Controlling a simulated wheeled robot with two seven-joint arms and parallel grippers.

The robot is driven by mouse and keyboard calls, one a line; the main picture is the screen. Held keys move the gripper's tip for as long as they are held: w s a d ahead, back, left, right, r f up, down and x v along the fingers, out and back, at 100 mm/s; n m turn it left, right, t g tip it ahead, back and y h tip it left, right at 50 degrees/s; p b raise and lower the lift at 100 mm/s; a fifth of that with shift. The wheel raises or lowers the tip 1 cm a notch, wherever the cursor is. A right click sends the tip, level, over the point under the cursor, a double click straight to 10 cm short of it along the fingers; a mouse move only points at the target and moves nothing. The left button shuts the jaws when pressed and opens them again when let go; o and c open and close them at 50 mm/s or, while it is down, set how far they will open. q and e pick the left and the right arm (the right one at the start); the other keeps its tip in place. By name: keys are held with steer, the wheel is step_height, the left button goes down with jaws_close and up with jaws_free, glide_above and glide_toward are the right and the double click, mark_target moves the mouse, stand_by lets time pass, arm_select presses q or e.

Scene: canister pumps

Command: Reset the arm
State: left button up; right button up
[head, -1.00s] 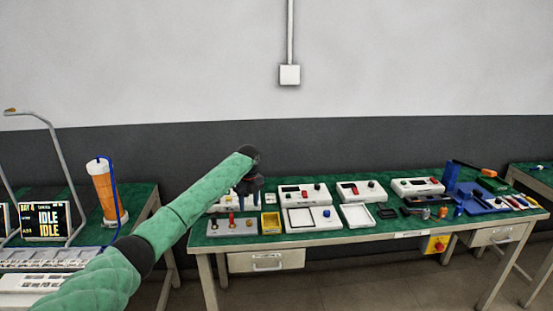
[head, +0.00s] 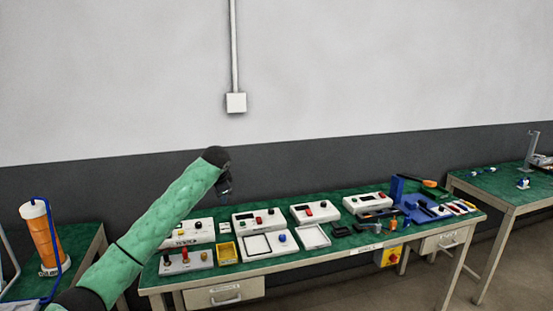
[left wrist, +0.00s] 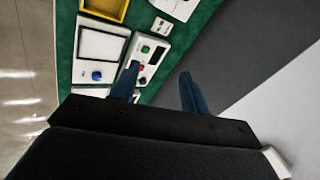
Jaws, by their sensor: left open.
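My left arm, in a green sleeve, reaches in from the lower left in the head view. Its dark left gripper (head: 225,188) hangs above the left part of the green-topped bench. In the left wrist view the two blue fingers of the left gripper (left wrist: 158,88) stand apart with nothing between them. Beyond them are a white control box (left wrist: 146,62) and the grey wall. My right gripper is in neither view.
The bench (head: 290,268) carries several white control boxes, a yellow tray (head: 226,251), a white-framed panel (head: 257,246) and a blue fixture (head: 420,210). An orange canister (head: 42,238) stands on the left table. Another green table (head: 500,187) is at right.

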arm_select(q)
steer(key=s+d+f+n+t+h, duration=0.3)
steer(key=s+d+n, duration=0.35)
steer(key=s, duration=0.75)
steer(key=s+f+n+g, duration=0.1)
steer(key=s+f+g, duration=0.1)
steer(key=s+f, duration=1.2)
steer(key=s+a+f+n+g, duration=0.1)
steer(key=s+f+g, duration=0.2)
steer(key=s+f, duration=1)
steer(key=s+a+f+n+g, duration=0.1)
steer(key=s+f+g, duration=0.2)
steer(key=s+f, duration=1.1)
steer(key=s, duration=1.2)
steer(key=shift+s+f+y, duration=0.3)
steer(key=shift+s, duration=0.1)
steer(key=shift+a, duration=0.1)
